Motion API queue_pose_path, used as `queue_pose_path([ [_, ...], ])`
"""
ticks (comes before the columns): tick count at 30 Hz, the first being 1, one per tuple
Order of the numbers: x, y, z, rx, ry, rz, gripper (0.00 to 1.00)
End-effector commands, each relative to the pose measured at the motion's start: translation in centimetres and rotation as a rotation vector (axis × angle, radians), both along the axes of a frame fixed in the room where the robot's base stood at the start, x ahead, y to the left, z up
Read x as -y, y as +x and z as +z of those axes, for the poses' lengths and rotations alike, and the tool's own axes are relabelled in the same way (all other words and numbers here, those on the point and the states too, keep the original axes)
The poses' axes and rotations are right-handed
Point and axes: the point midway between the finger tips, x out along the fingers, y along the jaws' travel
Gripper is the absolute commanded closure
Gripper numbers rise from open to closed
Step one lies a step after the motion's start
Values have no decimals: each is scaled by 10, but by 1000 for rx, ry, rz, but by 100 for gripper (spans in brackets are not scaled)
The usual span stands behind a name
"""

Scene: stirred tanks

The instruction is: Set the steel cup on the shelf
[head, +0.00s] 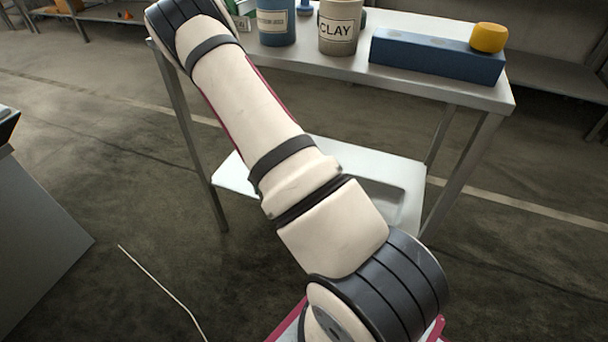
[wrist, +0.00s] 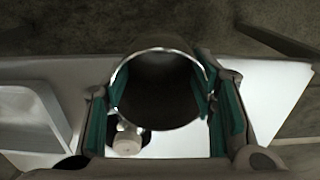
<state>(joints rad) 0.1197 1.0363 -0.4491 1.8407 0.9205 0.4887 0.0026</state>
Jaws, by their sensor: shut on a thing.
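The steel cup (wrist: 160,58) shows in the wrist view as a round, dark-mouthed vessel with a bright rim. My gripper (wrist: 163,108) is shut on it, with green pads on both sides of the cup. A pale shelf surface (wrist: 272,88) lies below the cup in the wrist view; I cannot tell whether the cup touches it. In the head view, the lower shelf (head: 232,178) of the metal table is partly hidden behind my arm. The cup and my gripper are hidden in the head view.
A shallow grey tray (wrist: 28,112) is at the left in the wrist view. A small pale object (wrist: 127,142) shows below the cup.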

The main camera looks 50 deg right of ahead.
Motion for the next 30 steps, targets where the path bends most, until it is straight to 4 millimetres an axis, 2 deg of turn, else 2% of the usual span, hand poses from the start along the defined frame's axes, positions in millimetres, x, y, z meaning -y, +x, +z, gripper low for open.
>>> queue_pose_path([
  [5, 6, 14, -2, 3, -2, 2, 77],
  [15, 33, 85, -12, 2, -5, 4, 77],
  [21, 47, 121, -15, 1, -4, 3, 77],
  [25, 53, 136, -15, 2, -2, 1, 77],
  [30, 55, 145, -15, 1, -1, 1, 77],
])
